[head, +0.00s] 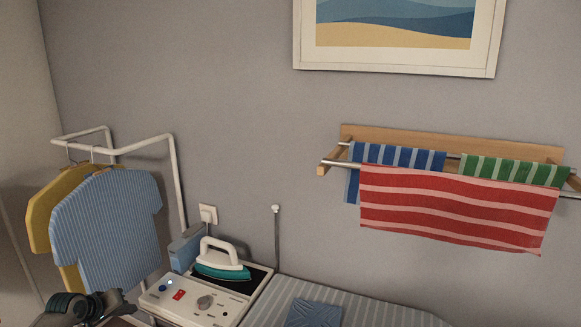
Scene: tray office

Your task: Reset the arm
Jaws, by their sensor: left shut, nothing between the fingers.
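My left gripper (103,303) shows at the bottom left corner, dark and partly cut off by the lower edge of the picture. It is shut and holds nothing. It is in front of the hanging shirts and to the left of the iron's control unit. My right gripper is outside the picture.
A white iron with a teal base (222,262) rests on a white unit with knobs (200,303). A striped ironing board (375,312) carries folded blue cloth (314,313). A blue striped shirt (112,225) and a yellow shirt (42,210) hang from a white rack (176,175). Towels hang right.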

